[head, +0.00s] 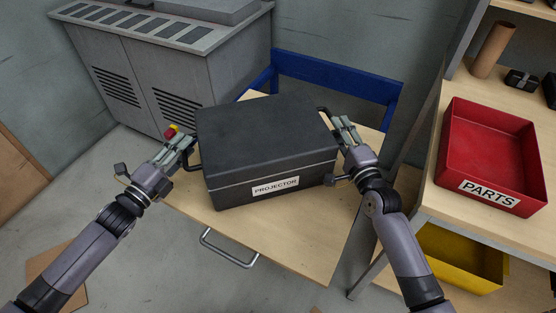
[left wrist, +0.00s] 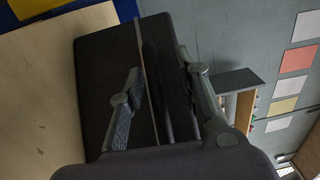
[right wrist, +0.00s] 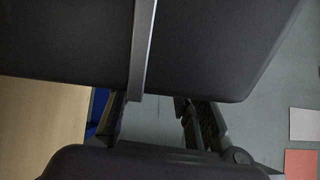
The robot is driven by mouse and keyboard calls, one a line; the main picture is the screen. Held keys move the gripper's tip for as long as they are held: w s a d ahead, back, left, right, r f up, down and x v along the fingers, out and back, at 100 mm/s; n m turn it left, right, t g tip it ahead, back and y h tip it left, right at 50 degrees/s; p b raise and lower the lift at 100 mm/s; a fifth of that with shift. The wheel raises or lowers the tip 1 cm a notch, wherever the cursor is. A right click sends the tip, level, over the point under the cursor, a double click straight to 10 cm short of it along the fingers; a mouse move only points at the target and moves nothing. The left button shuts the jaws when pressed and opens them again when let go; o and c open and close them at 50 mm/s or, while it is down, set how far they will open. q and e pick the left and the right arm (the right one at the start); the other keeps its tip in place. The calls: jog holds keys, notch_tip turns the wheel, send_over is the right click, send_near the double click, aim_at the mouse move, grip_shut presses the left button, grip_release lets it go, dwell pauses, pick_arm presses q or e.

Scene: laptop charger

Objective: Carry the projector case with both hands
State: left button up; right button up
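The black projector case (head: 265,140), with a white PROJECTOR label (head: 276,186), appears to rest on a wooden cart top (head: 300,235). A dark handle sticks out on each short side. My left gripper (head: 182,148) is at the case's left side. In the left wrist view its fingers are apart, with the dark handle bar (left wrist: 160,85) between them, not visibly clamped. My right gripper (head: 342,128) is at the right side, close to the right handle (head: 325,116). In the right wrist view its fingers (right wrist: 160,118) are apart beside the case (right wrist: 200,50); no handle shows clearly between them.
A blue cart frame (head: 335,75) stands behind the case. A grey cabinet (head: 170,75) is at the back left. A shelf at the right holds a red PARTS bin (head: 490,155), with a yellow bin (head: 460,260) below. Bare cart top lies in front of the case.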

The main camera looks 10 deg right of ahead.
pick_arm(q)
jog(key=v, duration=1.1)
jog(key=shift+s, duration=0.2)
pick_arm(e)
jog(key=s+d, duration=0.1)
jog(key=s, duration=1.1)
jog(key=shift+d+f, duration=0.2)
jog(key=shift+d, duration=0.15)
pick_arm(q)
jog(key=shift+a, duration=0.1)
